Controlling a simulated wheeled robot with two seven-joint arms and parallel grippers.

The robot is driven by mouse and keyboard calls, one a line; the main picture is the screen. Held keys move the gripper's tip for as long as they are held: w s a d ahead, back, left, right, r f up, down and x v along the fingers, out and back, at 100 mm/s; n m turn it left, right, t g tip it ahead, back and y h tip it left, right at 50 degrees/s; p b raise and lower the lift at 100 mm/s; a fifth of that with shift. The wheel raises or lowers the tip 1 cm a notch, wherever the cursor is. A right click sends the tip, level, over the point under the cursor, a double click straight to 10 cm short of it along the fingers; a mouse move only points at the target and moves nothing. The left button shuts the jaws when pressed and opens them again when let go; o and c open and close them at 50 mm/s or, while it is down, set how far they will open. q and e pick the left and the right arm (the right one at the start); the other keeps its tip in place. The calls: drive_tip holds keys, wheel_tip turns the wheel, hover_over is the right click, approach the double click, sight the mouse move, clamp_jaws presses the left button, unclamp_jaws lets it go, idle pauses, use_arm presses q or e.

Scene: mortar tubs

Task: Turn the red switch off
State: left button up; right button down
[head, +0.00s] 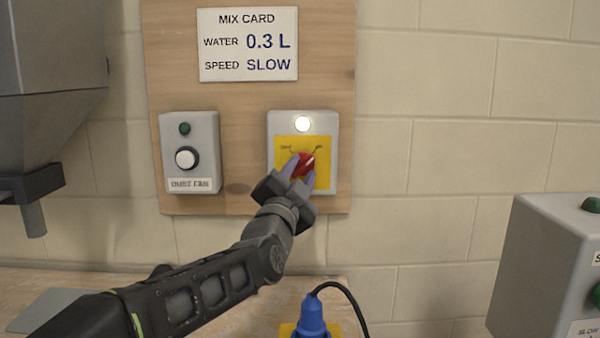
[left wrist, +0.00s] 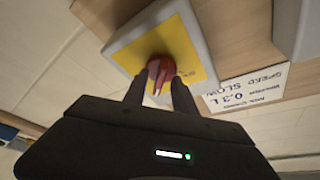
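The red switch (head: 304,164) is a rotary knob on a yellow plate (head: 324,150), on a grey box fixed to the wooden board. A round lamp (head: 302,124) above it glows white. The knob's pale mark points to the upper right; the small labels beside it are too blurred to read surely. My left gripper (head: 299,170) is at the knob, one finger on each side. In the left wrist view the red knob (left wrist: 160,72) shows just beyond and between the spread fingers (left wrist: 158,88), with gaps beside it. My right gripper is not in view.
A second grey box (head: 205,140) with a white button and green lamp is on the board's left. A mix card (head: 247,45) hangs above. A blue plug (head: 311,318) with black cable stands below. A grey hopper (head: 50,60) and control box (head: 545,260) flank the board.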

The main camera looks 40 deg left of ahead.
use_arm(q)
drive_tip(key=shift+c, duration=0.2)
clamp_jaws()
idle(0.6)
drive_tip(key=shift+d+f+n+y+b, duration=0.15)
drive_tip(key=shift+n+y+b, duration=0.4)
drive_tip(key=shift+n, duration=0.45)
drive_tip(key=shift+f+n+y+b, duration=0.1)
drive_tip(key=shift+n+y+b, duration=0.45)
drive_tip(key=shift+n, duration=0.45)
drive_tip(key=n+y+b, duration=0.1)
drive_tip(key=n, duration=0.2)
drive_tip(key=n+g+y, duration=0.1)
drive_tip(key=n, duration=0.2)
drive_tip(key=shift+w+d+y+b, duration=0.15)
drive_tip(key=shift+w+y+b, duration=0.05)
drive_tip(key=shift+y+b, duration=0.2)
drive_tip(key=n+g+y, duration=0.1)
drive_tip(key=n+g, duration=0.1)
drive_tip(key=n, duration=0.3)
drive_tip(key=n+g+y, duration=0.2)
drive_tip(key=n, duration=0.3)
drive_tip(key=n+g+y, duration=0.1)
drive_tip(key=n+g, duration=0.1)
drive_tip(key=n, duration=0.3)
drive_tip(key=shift+w+d+r, duration=0.2)
drive_tip(key=shift+d+r, duration=0.05)
drive_tip(key=shift+n, duration=0.3)
